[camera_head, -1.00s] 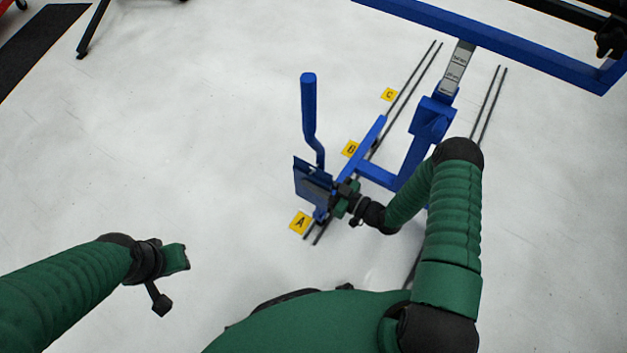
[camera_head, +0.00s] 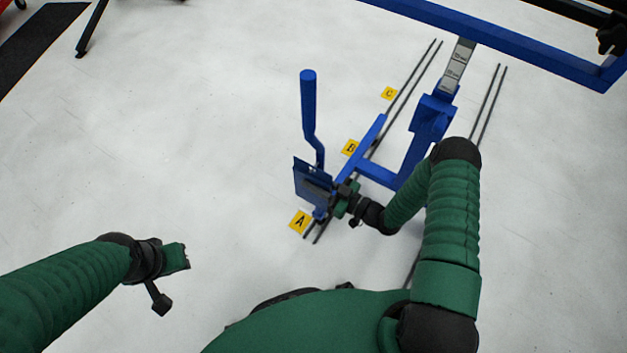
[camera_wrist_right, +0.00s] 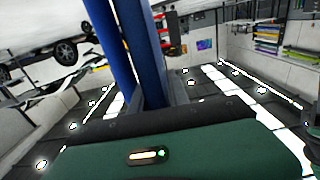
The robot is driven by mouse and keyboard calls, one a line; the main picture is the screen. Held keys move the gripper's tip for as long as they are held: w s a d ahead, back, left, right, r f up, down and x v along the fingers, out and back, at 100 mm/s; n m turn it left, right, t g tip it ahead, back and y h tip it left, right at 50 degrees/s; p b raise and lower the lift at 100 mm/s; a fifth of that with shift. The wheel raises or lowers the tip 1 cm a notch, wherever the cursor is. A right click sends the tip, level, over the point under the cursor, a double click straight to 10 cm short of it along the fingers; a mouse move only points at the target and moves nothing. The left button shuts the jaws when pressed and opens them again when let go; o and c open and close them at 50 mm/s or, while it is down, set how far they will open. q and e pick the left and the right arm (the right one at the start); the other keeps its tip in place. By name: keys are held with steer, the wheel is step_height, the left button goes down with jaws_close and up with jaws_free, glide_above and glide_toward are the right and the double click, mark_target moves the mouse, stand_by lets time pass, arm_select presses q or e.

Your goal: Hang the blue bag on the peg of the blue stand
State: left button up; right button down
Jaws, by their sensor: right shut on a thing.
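The blue stand (camera_head: 378,174) has a low blue frame on the floor rails and an upright blue post (camera_head: 308,100) bent near its lower part. A flat blue panel, which looks like the blue bag (camera_head: 311,183), is at the foot of this post. My right gripper (camera_head: 339,197) is shut at the panel's right edge; its fingertips are partly hidden. The right wrist view shows blue uprights (camera_wrist_right: 147,50) close in front of the gripper's green body. The peg cannot be told apart clearly. My left gripper (camera_head: 180,257) is empty, away at the left, its jaws unclear.
Yellow markers A (camera_head: 300,222), B (camera_head: 350,147) and C (camera_head: 389,93) lie along the dark floor rails (camera_head: 418,68). A large blue beam (camera_head: 500,38) crosses the upper right. A black tripod leg (camera_head: 90,28) stands upper left. The floor at left is clear.

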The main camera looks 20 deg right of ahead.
steer(key=shift+f, duration=0.25)
steer(key=c, duration=1.2)
jaws_free()
steer(key=shift+o, duration=0.2)
steer(key=shift+d, duration=0.15)
